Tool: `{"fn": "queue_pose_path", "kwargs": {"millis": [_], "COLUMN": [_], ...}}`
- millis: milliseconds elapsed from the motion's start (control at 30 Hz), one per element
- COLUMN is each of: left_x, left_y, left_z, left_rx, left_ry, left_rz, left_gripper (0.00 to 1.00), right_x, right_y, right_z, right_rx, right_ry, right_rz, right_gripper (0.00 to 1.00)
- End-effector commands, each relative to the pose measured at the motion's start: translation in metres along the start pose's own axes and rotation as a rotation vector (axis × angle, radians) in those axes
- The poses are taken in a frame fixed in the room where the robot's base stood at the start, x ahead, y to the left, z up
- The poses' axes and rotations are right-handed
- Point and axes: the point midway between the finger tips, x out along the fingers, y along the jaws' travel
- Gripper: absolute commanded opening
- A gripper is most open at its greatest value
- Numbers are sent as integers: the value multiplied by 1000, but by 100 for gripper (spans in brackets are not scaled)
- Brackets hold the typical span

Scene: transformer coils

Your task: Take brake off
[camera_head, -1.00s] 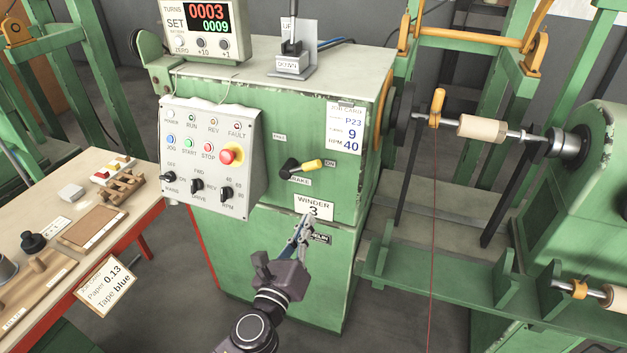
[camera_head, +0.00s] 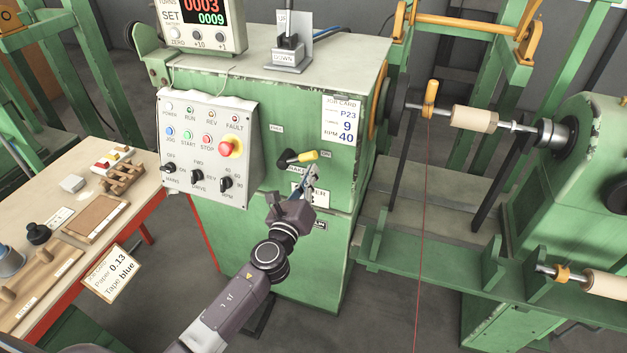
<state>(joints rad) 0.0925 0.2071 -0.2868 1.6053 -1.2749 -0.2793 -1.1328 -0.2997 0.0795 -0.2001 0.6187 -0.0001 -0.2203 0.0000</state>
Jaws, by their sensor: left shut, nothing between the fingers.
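The brake lever (camera_head: 302,157), a black knob with a yellow-tipped handle, is on the front of the green winder cabinet (camera_head: 290,250). Its handle points right, toward the ON label (camera_head: 326,154); the FREE label (camera_head: 277,129) is up and to the left. My left gripper (camera_head: 312,173) is shut and empty, just below the lever's handle and in front of the winder name plate. It covers part of that plate and of the brake label. Whether it touches the handle I cannot tell. My right gripper is not in view.
The control panel (camera_head: 209,139) with a red stop button (camera_head: 229,147) juts out to the left of the lever. A job card (camera_head: 341,120) is at upper right. A red wire (camera_head: 421,220) hangs from the winding shaft at right. A workbench (camera_head: 128,217) stands at left.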

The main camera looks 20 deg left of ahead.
Motion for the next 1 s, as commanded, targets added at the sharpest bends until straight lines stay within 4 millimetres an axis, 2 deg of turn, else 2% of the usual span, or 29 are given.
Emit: {"fn": "queue_pose_path", "kwargs": {"millis": [100,567,1000], "left_x": [2,2,2], "left_y": [0,0,-2], "left_z": [7,8,15], "left_rx": [0,-3,-77], "left_ry": [0,0,-1], "left_rz": [0,0,3], "left_gripper": [0,0,0], "right_x": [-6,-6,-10], "right_y": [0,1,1], "right_z": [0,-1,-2], "right_rx": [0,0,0], "right_ry": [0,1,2], "right_rz": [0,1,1], "right_gripper": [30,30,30]}}
